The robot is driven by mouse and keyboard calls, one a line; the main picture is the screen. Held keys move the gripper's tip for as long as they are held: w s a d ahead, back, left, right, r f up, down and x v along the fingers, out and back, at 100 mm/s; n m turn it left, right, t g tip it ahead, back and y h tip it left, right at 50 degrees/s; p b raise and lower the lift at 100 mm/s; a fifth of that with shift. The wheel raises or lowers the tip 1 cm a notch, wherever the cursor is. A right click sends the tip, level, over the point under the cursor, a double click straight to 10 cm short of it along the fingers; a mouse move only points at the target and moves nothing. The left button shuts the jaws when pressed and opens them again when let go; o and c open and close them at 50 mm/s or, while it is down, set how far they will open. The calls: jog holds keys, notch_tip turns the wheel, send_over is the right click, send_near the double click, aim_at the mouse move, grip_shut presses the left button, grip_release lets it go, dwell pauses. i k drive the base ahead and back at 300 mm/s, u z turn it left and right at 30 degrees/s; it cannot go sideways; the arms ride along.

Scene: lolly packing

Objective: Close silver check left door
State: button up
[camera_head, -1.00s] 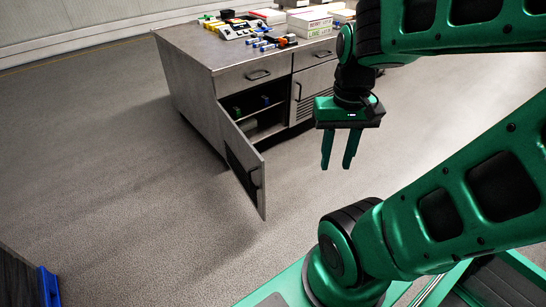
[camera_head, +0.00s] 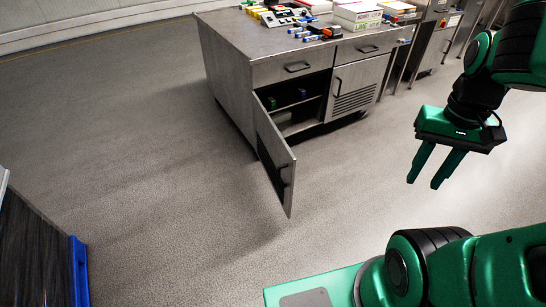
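The silver cabinet's left door (camera_head: 274,160) stands wide open, swung out toward me, with a dark handle (camera_head: 284,174) near its free edge. The open compartment (camera_head: 298,106) behind it shows a shelf with small items on it. The silver cabinet (camera_head: 229,77) stands on the floor, with a drawer above each door. Its right door (camera_head: 356,88), with a louvred vent, is shut. My gripper (camera_head: 424,182) hangs in the air to the right of the open door, fingers pointing down. The fingers are apart with nothing between them, and they are clear of the door.
Boxes (camera_head: 358,15) and small tools (camera_head: 318,32) lie on the cabinet top. A dark unit with a blue edge (camera_head: 79,270) stands at the lower left. More steel equipment (camera_head: 437,45) is at the back right. The floor (camera_head: 165,190) left of and before the door is clear.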

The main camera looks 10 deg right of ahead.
aim_at(278, 162)
jog(key=i, duration=1)
jog(key=u, duration=0.05)
